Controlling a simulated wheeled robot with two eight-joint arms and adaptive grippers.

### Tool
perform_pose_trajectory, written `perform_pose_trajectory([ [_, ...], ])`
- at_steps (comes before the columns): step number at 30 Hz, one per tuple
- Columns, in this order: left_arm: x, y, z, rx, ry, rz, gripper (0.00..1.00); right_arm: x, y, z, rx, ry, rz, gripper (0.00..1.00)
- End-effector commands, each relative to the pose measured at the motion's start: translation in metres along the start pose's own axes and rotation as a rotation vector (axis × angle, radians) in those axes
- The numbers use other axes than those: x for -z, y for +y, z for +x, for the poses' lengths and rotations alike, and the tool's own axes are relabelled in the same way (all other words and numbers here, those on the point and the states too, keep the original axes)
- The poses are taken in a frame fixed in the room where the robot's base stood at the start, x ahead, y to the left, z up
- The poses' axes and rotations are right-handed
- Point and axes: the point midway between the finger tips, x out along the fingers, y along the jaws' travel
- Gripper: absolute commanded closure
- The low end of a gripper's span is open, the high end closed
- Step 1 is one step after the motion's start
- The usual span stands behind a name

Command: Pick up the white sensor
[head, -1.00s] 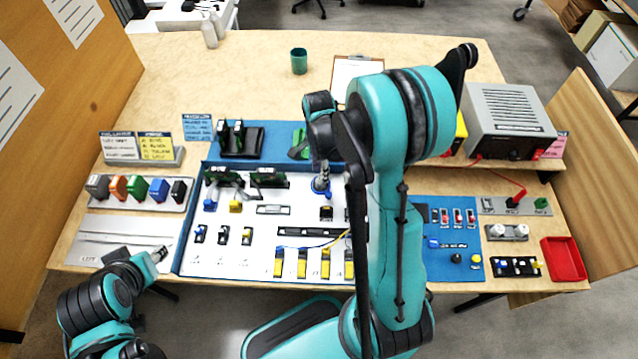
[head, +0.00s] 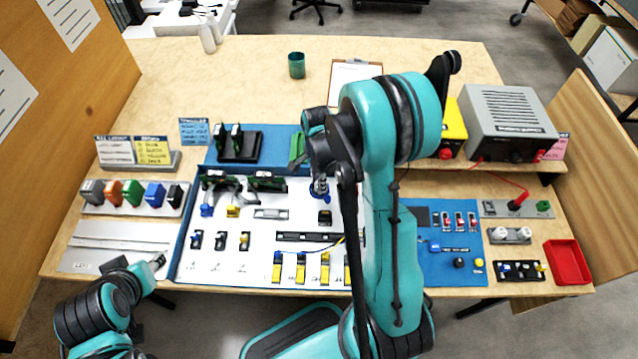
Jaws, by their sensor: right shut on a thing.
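My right gripper (head: 319,186) points down over the back right part of the white board (head: 215,262). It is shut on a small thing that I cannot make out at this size. A blue round part (head: 320,196) shows at its fingertips; I cannot tell whether it touches them. I cannot pick out the white sensor for certain. Two small white round parts (head: 523,235) sit in a grey holder at the right. My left gripper (head: 157,263) is low at the left, near the grey plate; its fingers are too small to read.
A grey power box (head: 508,110) and a red tray (head: 567,262) stand at the right. Several coloured blocks (head: 132,192) sit in a rack at the left. A green cup (head: 297,65) stands at the back. My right arm covers the board's right edge.

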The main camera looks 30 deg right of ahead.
Motion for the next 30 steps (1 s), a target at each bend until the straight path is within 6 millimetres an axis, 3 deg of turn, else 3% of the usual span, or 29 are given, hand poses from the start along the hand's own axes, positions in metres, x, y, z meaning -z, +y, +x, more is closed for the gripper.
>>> perform_pose_trajectory([
  [5,0.005,0.000,-0.006,0.000,0.000,0.000,0.61,0.000,0.001,-0.015,0.000,0.000,0.000,0.94],
  [10,0.013,0.000,-0.018,0.000,0.000,0.000,0.61,0.000,0.002,-0.046,0.000,0.000,0.000,0.94],
  [21,0.027,0.000,-0.038,0.000,0.000,0.000,0.61,0.077,0.042,-0.091,0.000,-0.001,0.005,0.94],
  [30,0.031,0.000,-0.043,0.000,0.000,0.000,0.61,0.103,0.055,-0.107,0.000,0.000,0.001,0.94],
])
